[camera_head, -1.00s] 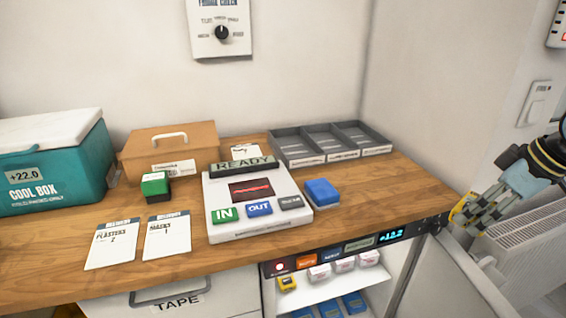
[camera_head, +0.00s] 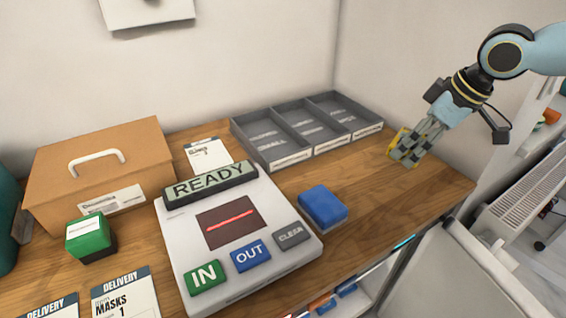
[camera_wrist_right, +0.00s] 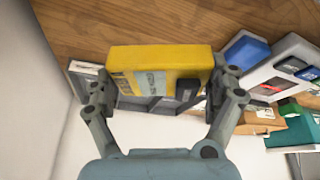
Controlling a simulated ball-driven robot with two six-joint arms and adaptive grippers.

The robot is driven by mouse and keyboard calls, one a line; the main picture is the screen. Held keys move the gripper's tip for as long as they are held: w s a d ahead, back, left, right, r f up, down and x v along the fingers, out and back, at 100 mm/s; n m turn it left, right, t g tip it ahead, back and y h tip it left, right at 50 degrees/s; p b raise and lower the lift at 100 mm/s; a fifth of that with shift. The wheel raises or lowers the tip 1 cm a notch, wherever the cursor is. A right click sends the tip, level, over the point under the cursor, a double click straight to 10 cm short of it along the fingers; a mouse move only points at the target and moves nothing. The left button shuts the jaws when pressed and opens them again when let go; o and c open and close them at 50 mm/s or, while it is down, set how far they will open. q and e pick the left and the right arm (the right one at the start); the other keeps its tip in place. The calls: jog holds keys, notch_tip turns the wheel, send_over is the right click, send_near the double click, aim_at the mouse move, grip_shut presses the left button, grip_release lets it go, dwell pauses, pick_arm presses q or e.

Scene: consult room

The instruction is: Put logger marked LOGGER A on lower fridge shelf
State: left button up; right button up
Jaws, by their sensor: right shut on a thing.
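My right gripper (camera_head: 408,148) is above the right end of the wooden counter, beside the grey divided tray. It is shut on a yellow logger (camera_wrist_right: 160,60), a box with a grey face panel and a dark part, held between both fingers in the right wrist view. Only a yellow edge of it shows in the head view; its marking cannot be read. The fridge is under the counter; a small part of its shelf (camera_head: 346,304) shows at the bottom edge with blue items. The white fridge door (camera_head: 455,275) stands open at the right. My left gripper is out of view.
The grey divided tray (camera_head: 262,150), white READY scanner (camera_head: 290,262), blue box (camera_head: 322,207), green box (camera_head: 90,238) and brown case (camera_head: 55,180) stand on the counter (camera_head: 385,205). Its right end is mostly clear. A radiator (camera_head: 520,205) is beyond the door.

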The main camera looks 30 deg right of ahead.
jog(key=shift+w+a+f+b, duration=0.2)
jog(key=shift+w+f+b, duration=0.15)
jog(key=shift+b, duration=0.15)
jog(key=shift+w+a+f+b, duration=0.35)
jog(key=shift+w+f+b, duration=0.1)
jog(key=shift+w, duration=0.1)
jog(key=shift+w+a+f+b, duration=0.3)
jog(key=shift+w+a+b, duration=0.1)
jog(key=shift+w, duration=0.15)
send_over(343, 172)
jog(key=s, duration=0.2)
jog(key=f, duration=0.4)
jog(key=shift+w+d+f, duration=0.1)
jog(key=shift+d, duration=0.3)
jog(key=shift+w+a+f, duration=0.15)
jog(key=shift+w+f, duration=0.05)
jog(key=shift+w, duration=0.05)
jog(key=shift+a+f, duration=0.1)
jog(key=shift+f, duration=0.15)
notch_tip(343, 172, down, 3)
jog(key=shift+f, duration=0.2)
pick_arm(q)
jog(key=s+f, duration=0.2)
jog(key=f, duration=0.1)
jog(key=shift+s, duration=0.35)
pick_arm(e)
jog(key=shift+f, duration=0.15)
